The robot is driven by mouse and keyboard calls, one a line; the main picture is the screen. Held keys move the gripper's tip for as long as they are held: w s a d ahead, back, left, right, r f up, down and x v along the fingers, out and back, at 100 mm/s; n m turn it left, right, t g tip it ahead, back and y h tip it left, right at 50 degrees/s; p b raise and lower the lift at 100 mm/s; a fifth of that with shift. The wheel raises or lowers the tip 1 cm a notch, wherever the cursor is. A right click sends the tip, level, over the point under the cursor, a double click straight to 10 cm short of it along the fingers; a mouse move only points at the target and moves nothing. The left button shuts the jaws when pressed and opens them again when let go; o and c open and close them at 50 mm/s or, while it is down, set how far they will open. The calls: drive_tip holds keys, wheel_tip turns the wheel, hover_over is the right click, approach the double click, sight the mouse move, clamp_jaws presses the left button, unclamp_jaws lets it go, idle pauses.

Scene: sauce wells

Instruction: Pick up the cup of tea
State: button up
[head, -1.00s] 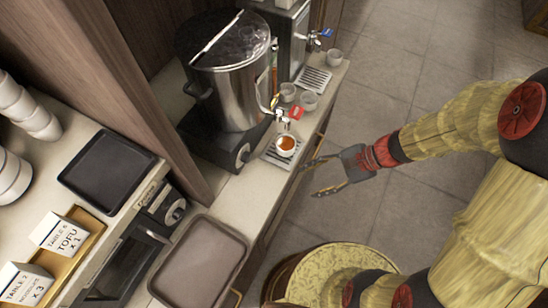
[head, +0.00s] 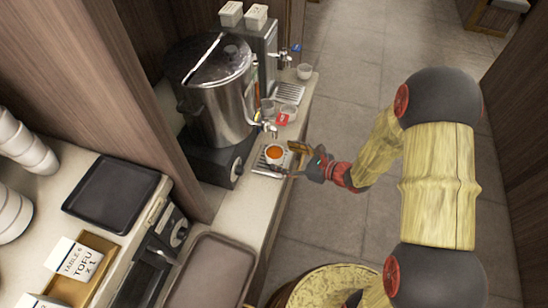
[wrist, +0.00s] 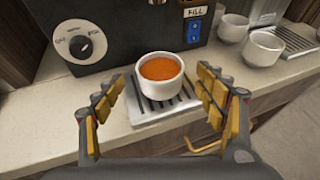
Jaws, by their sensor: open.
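The cup of tea (head: 274,153) is a small white cup filled with orange-brown tea. It stands upright on the slotted drip tray (head: 262,166) below the urn's tap. In the wrist view the cup (wrist: 160,82) is just ahead of and between my fingers, and the drip tray (wrist: 150,113) shows under it. My gripper (head: 294,160) is at the counter's edge, close to the cup on its right side. In the wrist view my gripper (wrist: 163,98) is open, with a finger on either side and nothing held.
The metal urn (head: 215,95) stands behind the cup, with its dial base (wrist: 110,40) close by. Empty white cups (wrist: 262,47) stand to the right in the wrist view. A brown tray (head: 210,272) and a black tray (head: 112,193) lie to the left.

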sight(268, 151)
drive_tip(key=x, duration=0.5)
drive_tip(key=shift+r+b, duration=0.2)
drive_tip(key=shift+b, duration=0.15)
drive_tip(key=c, duration=1.4)
drive_tip(key=shift+c, duration=0.7)
drive_tip(key=shift+r, duration=0.15)
